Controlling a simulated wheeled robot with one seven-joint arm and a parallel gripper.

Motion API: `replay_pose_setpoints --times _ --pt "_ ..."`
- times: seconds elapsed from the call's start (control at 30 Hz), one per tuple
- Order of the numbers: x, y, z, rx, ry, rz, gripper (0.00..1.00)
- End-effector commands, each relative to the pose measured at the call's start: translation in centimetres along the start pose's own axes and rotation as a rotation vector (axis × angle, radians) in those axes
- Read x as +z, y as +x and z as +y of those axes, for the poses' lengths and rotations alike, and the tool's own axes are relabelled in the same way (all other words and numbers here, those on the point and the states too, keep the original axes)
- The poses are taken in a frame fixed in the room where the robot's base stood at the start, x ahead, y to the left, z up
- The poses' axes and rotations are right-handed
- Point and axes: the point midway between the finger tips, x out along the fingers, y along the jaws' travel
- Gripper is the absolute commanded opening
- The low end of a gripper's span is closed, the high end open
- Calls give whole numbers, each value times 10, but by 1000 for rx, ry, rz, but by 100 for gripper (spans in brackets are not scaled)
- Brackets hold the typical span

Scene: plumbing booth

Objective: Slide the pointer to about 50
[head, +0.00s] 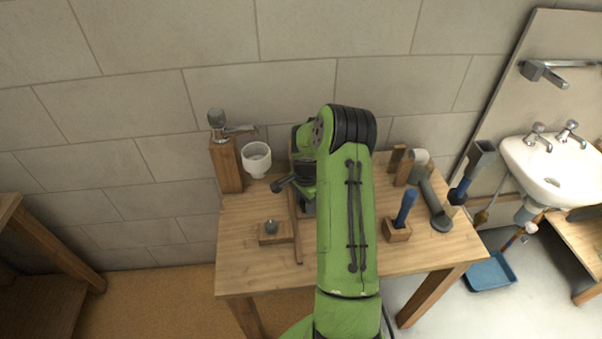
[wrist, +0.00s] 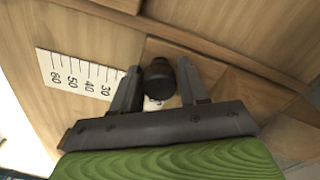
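A white scale (wrist: 75,75) with black marks lies on a wooden board in the wrist view. Its figures 60, 50, 40 and 30 show from left to right. A dark round knob (wrist: 158,76), apparently the pointer's, stands to the right of the 30 mark; its exact reading is hidden. My gripper (wrist: 160,72) is open, with one finger on each side of the knob. Narrow gaps seem to show between knob and fingers; I cannot tell about contact lower down. In the head view my green arm hides the scale, and I cannot make out the knob there.
The wooden table (head: 250,275) also bears a small block with a grey peg (head: 271,227), a white cup (head: 256,158), a wooden post with a tap (head: 227,163) and a blue-handled tool (head: 405,208). A sink (head: 560,168) is at the right. A tiled wall stands behind.

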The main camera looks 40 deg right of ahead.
Motion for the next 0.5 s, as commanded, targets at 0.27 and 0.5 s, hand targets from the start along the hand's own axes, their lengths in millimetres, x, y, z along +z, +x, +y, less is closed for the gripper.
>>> replay_pose_setpoints --times 0.27,0.5 --pt "0 0 0 0 0 0 11" --pt "6 0 10 2 -1 -1 11"
